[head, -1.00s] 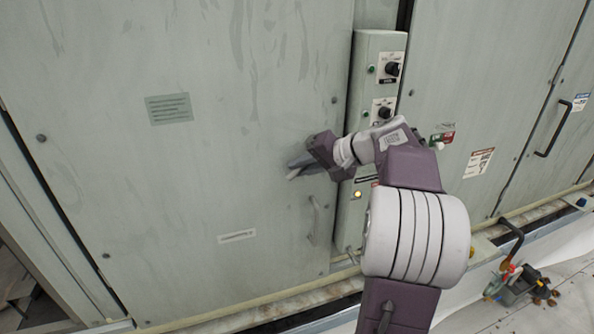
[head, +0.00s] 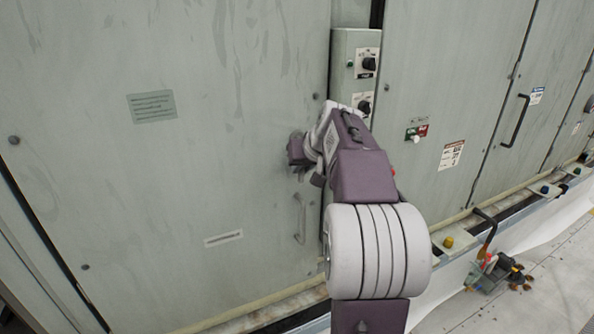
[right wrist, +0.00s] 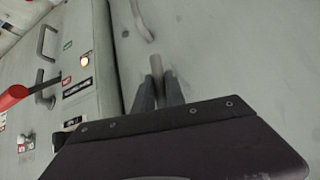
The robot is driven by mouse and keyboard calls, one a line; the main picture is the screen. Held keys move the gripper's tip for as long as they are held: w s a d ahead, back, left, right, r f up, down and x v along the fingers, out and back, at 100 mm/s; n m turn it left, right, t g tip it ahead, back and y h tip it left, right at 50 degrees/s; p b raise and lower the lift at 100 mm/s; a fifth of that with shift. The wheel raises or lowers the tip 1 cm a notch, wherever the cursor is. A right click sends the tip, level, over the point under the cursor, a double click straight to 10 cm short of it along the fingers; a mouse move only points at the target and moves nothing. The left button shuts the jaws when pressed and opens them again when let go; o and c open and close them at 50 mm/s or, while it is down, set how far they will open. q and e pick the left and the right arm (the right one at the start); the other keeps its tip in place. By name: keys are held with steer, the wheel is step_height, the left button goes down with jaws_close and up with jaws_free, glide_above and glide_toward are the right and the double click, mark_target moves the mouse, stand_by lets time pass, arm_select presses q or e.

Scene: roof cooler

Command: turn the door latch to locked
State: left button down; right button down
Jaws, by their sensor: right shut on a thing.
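The door latch (right wrist: 155,66) shows in the right wrist view as a short grey bar between my right fingertips, its free end pointing toward the door's pull handle (right wrist: 143,22). My right gripper (right wrist: 158,90) is shut on it. In the head view my right gripper (head: 298,152) is against the large left door (head: 230,110), near its right edge, and hides the latch. The pull handle also shows below it in the head view (head: 300,218). Any lock marking by the latch is hidden. My left gripper is not in view.
A narrow control panel (head: 345,85) with black knobs stands right of the door, partly behind my right arm. Another door (head: 440,90) with a red-green label and white knob is further right. A ledge and clutter (head: 495,270) lie at lower right.

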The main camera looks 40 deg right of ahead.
steer(key=shift+s+d+f+h, duration=0.1)
steer(key=shift+d+f+h, duration=0.1)
steer(key=shift+h, duration=0.1)
stand_by(0.4)
steer(key=c, duration=1.4)
jaws_free()
steer(key=shift+r, duration=0.1)
steer(key=v, duration=0.9)
